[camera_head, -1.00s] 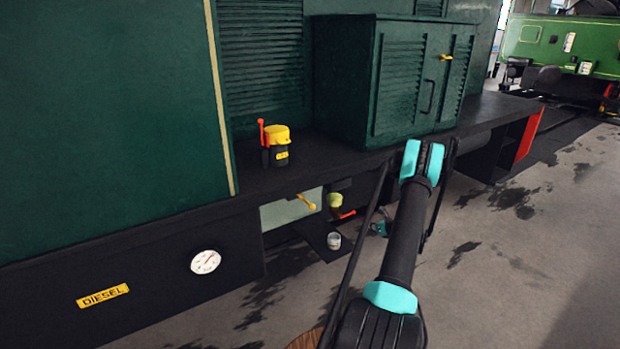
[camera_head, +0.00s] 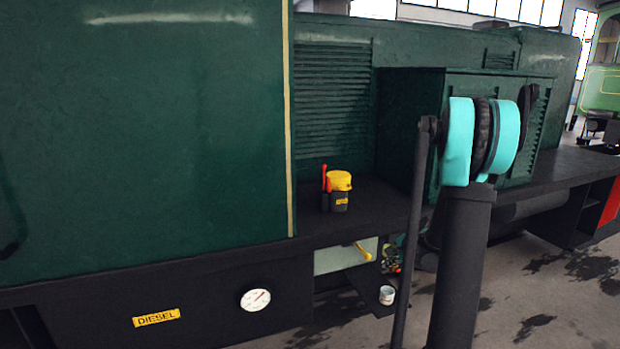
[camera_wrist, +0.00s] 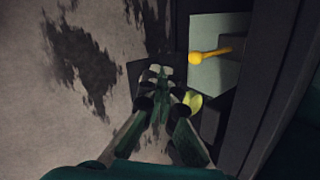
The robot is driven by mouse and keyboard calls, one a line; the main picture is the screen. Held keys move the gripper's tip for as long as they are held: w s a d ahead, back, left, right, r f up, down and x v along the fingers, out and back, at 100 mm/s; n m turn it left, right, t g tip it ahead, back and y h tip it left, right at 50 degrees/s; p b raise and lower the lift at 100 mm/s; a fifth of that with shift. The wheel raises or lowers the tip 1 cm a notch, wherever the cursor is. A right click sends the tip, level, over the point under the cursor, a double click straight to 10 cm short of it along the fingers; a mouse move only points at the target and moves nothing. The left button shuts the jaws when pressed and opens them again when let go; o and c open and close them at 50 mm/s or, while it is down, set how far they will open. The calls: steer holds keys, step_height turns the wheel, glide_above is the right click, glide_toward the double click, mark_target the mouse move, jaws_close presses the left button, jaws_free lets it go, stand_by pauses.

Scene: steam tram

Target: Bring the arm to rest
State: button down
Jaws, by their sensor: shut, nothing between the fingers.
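My arm (camera_head: 462,250) stands up in the right half of the head view, with teal bands at its raised elbow. My gripper (camera_wrist: 161,78) shows in the wrist view with its fingers drawn together and nothing held. It points down over a dark ledge below the tram's side. In the head view the hand is small and partly hidden by my arm, beside the open bay under the running board.
A yellow lever (camera_head: 363,252) sticks out close to my gripper. A white cup (camera_head: 387,295) stands on the low ledge. A green louvred cabinet (camera_head: 410,120) stands behind my arm. Floor to the right is free.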

steer(key=s+a+n+h, duration=0.1)
steer(key=s+n, duration=0.4)
steer(key=s, duration=0.5)
steer(key=s+a+r+n+g+h, duration=0.1)
steer(key=s+a+n, duration=0.3)
steer(key=s, duration=0.6)
steer(key=s+a+r+n+g+h, duration=0.1)
steer(key=s+a+n, duration=0.2)
steer(key=s+n, duration=0.4)
steer(key=s, duration=0.3)
steer(key=shift+a+r+n, duration=0.2)
steer(key=shift+a+n, duration=0.05)
steer(key=shift+n, duration=0.05)
steer(key=shift+w, duration=0.1)
